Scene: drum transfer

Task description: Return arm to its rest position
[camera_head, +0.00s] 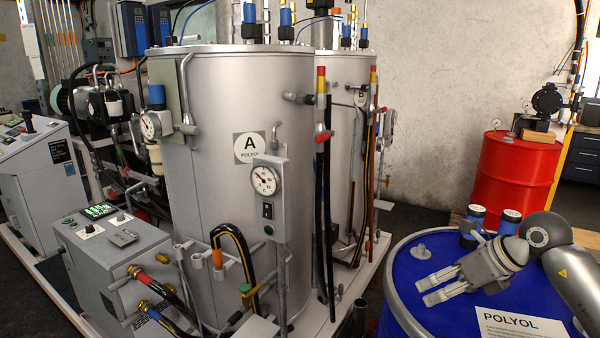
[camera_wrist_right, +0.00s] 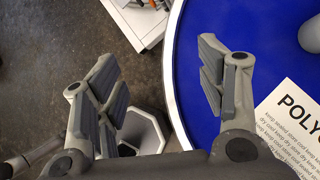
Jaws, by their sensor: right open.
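My right gripper (camera_head: 440,290) is above the lid of the blue drum (camera_head: 405,275) at the lower right of the head view. It is open, with nothing between its fingers. In the right wrist view the gripper (camera_wrist_right: 160,85) straddles the rim of the blue drum (camera_wrist_right: 200,20), one finger over the lid and the other over the floor side. A white label reading POLYOL (camera_head: 520,325) lies on the lid. My left gripper does not show in either view.
A large steel tank marked A (camera_head: 215,110) stands in the middle with gauges and hoses. A second tank (camera_head: 345,75) is behind it. A grey control box (camera_head: 130,250) is at lower left. A red drum (camera_head: 515,170) with a pump stands at the back right. Blue-capped fittings (camera_head: 508,222) are by the blue drum's far edge.

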